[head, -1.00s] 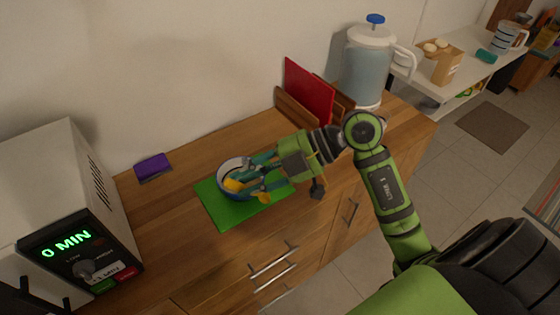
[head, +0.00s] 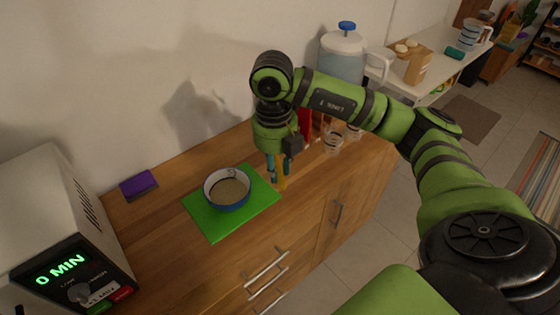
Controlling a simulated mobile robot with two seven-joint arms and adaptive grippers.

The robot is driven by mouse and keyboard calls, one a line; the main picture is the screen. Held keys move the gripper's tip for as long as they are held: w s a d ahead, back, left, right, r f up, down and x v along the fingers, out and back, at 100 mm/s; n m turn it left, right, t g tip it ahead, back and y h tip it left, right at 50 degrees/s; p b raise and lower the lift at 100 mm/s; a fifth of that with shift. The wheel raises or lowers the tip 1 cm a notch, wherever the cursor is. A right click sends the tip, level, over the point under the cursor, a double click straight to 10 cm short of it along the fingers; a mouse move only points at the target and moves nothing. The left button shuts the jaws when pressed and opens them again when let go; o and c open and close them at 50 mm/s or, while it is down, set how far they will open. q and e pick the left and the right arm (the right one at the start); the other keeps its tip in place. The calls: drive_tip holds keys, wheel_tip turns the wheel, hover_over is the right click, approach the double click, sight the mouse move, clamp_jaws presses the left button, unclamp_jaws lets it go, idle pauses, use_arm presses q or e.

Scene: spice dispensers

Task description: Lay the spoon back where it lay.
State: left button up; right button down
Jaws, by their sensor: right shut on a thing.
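My right gripper (head: 277,172) points down just right of the bowl, over the right end of the green mat (head: 218,230). It is shut on the yellow spoon (head: 282,184), which hangs down between its teal fingers. The spoon is small and partly hidden by the fingers; I cannot tell whether its lower end touches the mat or the counter. The blue and white bowl (head: 227,208) stands on the mat with pale contents. My left gripper is not in view.
A purple sponge-like block (head: 138,186) lies at the back left, near the white appliance (head: 62,215) with a green display. Glasses (head: 333,142) stand right of the gripper, near a red board (head: 304,122) and a large jug (head: 342,58). The counter's front strip is clear.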

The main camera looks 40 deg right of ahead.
drive_tip(key=shift+d+r, duration=0.1)
drive_tip(key=shift+d, duration=0.3)
drive_tip(key=shift+a, duration=0.1)
